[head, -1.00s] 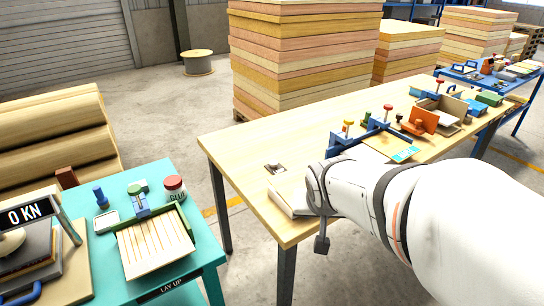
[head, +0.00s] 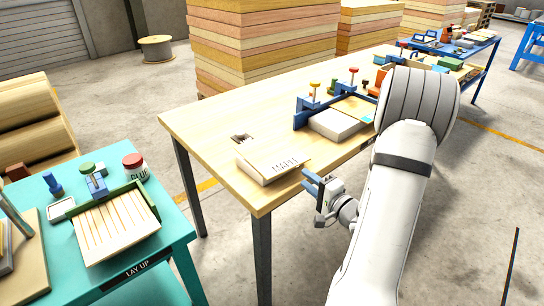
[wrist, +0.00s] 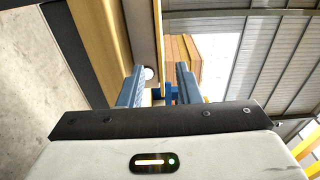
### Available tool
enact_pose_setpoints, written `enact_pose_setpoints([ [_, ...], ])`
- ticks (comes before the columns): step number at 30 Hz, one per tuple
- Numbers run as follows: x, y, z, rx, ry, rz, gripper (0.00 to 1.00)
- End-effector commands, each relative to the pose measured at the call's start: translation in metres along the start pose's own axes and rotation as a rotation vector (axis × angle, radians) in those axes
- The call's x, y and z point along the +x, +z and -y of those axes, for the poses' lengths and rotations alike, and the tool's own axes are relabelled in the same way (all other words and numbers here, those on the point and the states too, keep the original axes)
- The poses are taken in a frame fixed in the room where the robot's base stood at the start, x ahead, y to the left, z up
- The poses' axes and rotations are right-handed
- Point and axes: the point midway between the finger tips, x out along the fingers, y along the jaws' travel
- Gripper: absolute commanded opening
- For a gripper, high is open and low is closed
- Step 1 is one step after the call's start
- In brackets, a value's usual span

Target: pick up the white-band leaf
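I cannot pick out a leaf with a white band in either view. A pale stack with dark lettering, partly readable as MAPLE (head: 272,166), lies at the near end of the wooden table (head: 222,135). A second pale stack (head: 338,123) lies farther along it, beside a blue fixture. My gripper (head: 311,184) is just off the table's front edge, right of the lettered stack and apart from it. In the wrist view its two blue fingers (wrist: 158,88) stand apart with nothing held between them.
A teal table (head: 60,238) at the left holds a tray of pale strips (head: 115,225) and a red-capped glue pot (head: 134,167). A blue clamp fixture (head: 306,113) stands on the wooden table. Tall board stacks (head: 262,45) rise behind.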

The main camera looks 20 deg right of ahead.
Motion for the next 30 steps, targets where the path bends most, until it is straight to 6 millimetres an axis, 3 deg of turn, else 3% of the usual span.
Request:
enact_pose_setpoints([
  [18, 0.072, 0.0, -0.001, 0.016, -0.013, 0.005, 0.31],
  [26, 0.075, -0.001, -0.001, 0.016, -0.013, 0.002, 0.31],
  [30, 0.075, -0.001, -0.001, 0.016, -0.013, 0.002, 0.21],
])
